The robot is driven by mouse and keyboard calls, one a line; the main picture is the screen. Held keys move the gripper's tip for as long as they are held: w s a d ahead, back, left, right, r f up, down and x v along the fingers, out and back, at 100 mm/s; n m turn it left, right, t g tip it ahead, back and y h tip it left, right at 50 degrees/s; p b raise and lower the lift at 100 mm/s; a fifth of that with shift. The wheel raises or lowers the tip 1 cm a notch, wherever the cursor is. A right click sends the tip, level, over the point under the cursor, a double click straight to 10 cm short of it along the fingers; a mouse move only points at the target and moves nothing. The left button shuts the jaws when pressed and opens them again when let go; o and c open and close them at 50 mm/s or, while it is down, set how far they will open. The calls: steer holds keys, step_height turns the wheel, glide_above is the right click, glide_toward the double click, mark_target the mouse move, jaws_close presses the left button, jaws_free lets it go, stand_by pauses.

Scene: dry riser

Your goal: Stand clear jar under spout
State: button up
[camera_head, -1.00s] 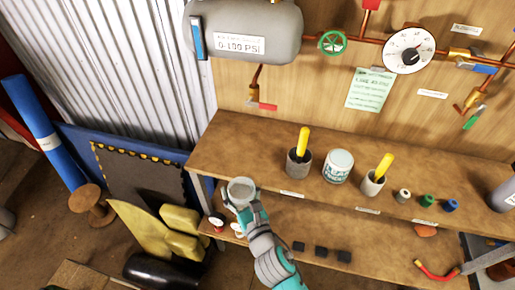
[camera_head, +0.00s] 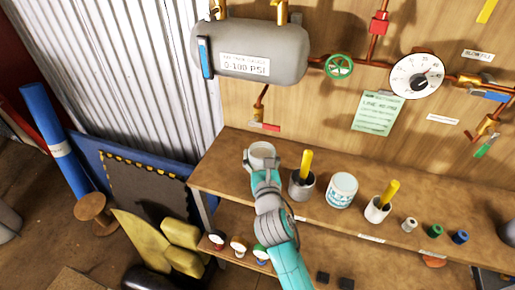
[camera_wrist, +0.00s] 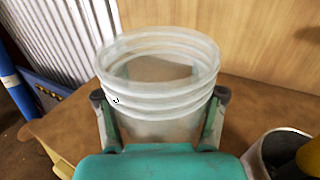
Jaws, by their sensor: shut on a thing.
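The clear jar (camera_wrist: 160,95) is upright with an open, ribbed mouth in the wrist view, and it also shows at the left part of the bench in the head view (camera_head: 262,152). My gripper (camera_wrist: 160,118) is shut on the jar, one finger on each side. I cannot tell whether the jar's base touches the bench. The spout (camera_head: 260,102) is a brass and copper outlet with a red lever, hanging below the left part of the grey tank. In the head view it appears just above and behind the jar.
The grey tank (camera_head: 250,50) is on the wooden wall. Right of the jar on the bench (camera_head: 235,150) stand a dark cup with a yellow handle (camera_head: 301,186), a white labelled tub (camera_head: 341,190) and another cup (camera_head: 377,210). Gauges (camera_head: 238,245) lie on the lower shelf.

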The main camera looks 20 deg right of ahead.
steer(key=shift+w+d+f, duration=0.2)
steer(key=shift+w+f, duration=0.4)
steer(key=shift+w, duration=0.5)
steer(key=shift+w+d+f, duration=0.15)
steer(key=shift+w+f, duration=0.4)
steer(key=shift+w, duration=0.6)
steer(key=shift+w+d+f, duration=0.2)
steer(key=shift+w+f, duration=0.4)
steer(key=shift+w, duration=0.5)
steer(key=shift+f, duration=0.15)
steer(key=o, duration=1.3)
steer(key=shift+o, duration=0.2)
steer(key=s, duration=0.4)
steer(key=s+a, duration=0.1)
steer(key=s, duration=0.3)
steer(key=s+a, duration=0.1)
steer(key=s, duration=0.3)
